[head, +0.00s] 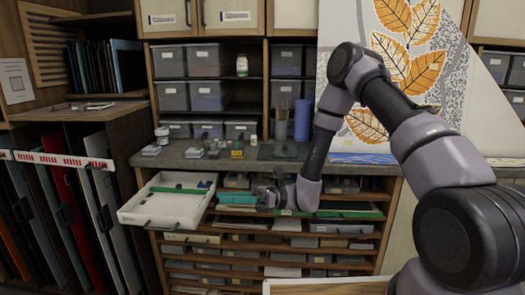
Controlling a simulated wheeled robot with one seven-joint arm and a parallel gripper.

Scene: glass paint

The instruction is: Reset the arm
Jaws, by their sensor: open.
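My arm reaches in from the right, bends at a high elbow and hangs down in front of the shelf unit. My gripper (262,192) is at its lower end, pointing left, in front of the upper shelf slots. It is small and dark here, and its jaws are open. I see nothing held between the fingers. It is a little right of a pulled-out white drawer (140,213) and close to a teal box (238,198). Whether it touches that box I cannot tell.
The white drawer juts out at left, holding a green strip. Small jars and boxes stand on the grey counter (180,160). Grey bins (208,97) fill the shelves above. A leaf-patterned panel (400,70) stands behind my arm. Upright coloured sheets (75,215) fill the left rack.

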